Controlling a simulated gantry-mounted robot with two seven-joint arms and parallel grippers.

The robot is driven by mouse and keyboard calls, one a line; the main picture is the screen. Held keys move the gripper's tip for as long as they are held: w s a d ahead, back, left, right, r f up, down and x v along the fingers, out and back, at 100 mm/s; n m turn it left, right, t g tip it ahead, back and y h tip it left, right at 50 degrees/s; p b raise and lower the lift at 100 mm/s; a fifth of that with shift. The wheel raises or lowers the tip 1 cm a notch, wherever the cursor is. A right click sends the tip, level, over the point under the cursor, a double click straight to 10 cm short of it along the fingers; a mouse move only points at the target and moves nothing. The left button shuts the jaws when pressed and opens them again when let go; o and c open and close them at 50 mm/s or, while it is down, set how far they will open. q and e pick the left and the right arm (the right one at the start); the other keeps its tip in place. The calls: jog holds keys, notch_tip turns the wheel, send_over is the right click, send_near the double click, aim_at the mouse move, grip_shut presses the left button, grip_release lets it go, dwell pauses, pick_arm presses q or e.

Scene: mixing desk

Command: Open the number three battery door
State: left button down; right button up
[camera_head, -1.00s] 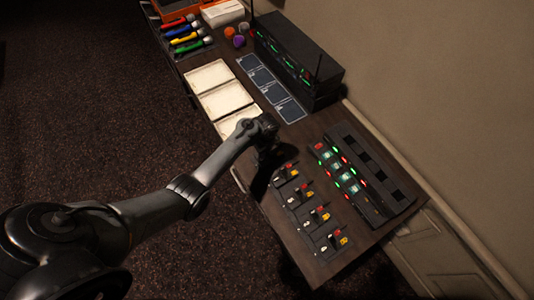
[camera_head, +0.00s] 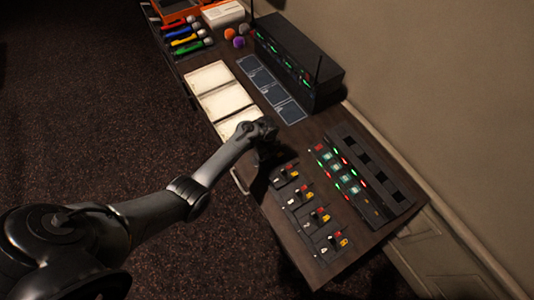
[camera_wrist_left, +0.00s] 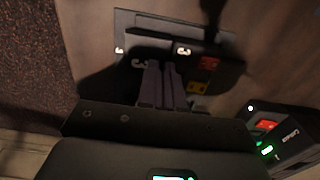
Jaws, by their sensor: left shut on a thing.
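My left gripper (camera_head: 264,160) reaches down at the far end of a row of small dark battery units on the desk. In the left wrist view its two grey fingers (camera_wrist_left: 160,86) are close together and shut on the edge of the number three battery door (camera_wrist_left: 139,64). The dark unit (camera_wrist_left: 208,66) around it has a white number 3 label, a red block (camera_wrist_left: 209,62) and a yellow block (camera_wrist_left: 197,87). The fingers and shadow hide the gripped edge, and I cannot tell how far the door stands open. My right gripper is not in view.
A black console with lit buttons (camera_head: 345,175) and a slotted rack (camera_head: 372,160) stand right of the units. Pale trays (camera_head: 222,100), dark cards (camera_head: 272,88) and a black receiver (camera_head: 300,60) with antennas lie farther back. The wall borders the right side.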

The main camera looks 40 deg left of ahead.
aim_at(259, 162)
pick_arm(q)
jog(key=shift+s+a+r+t+p, duration=0.15)
jog(key=shift+s+r+t+p, duration=0.3)
jog(key=shift+t+p, duration=0.55)
jog(key=shift+s+a+r+t+h+p, duration=0.2)
jog(key=shift+s+t+h+p, duration=0.25)
jog(key=shift+p, duration=0.5)
jog(key=shift+s+a+t+h, duration=0.1)
jog(key=shift+s+t+h, duration=0.25)
jog(key=shift+t, duration=0.6)
jog(key=shift+s+a+f+t, duration=0.1)
jog(key=shift+s+t, duration=0.4)
jog(key=shift+t, duration=0.4)
jog(key=shift+s+t+h+b, duration=0.25)
jog(key=shift+t+h+b, duration=0.05)
jog(key=shift+b, duration=0.15)
jog(key=s+t+b, duration=0.1)
jog(key=t+b, duration=0.1)
jog(key=b, duration=0.1)
jog(key=s+a+f+t+h+b, duration=0.1)
jog(key=t+b, duration=0.2)
jog(key=b, duration=0.1)
jog(key=s+t+h+b, duration=0.1)
jog(key=t+b, duration=0.2)
jog(key=shift+s+a+f+b, duration=0.15)
jog(key=shift+s+f+b, duration=0.15)
jog(key=shift+s+b, duration=0.1)
jog(key=shift+s+t+h+b, duration=0.2)
jog(key=shift+t+h+b, duration=0.2)
jog(key=shift+t+b, duration=0.4)
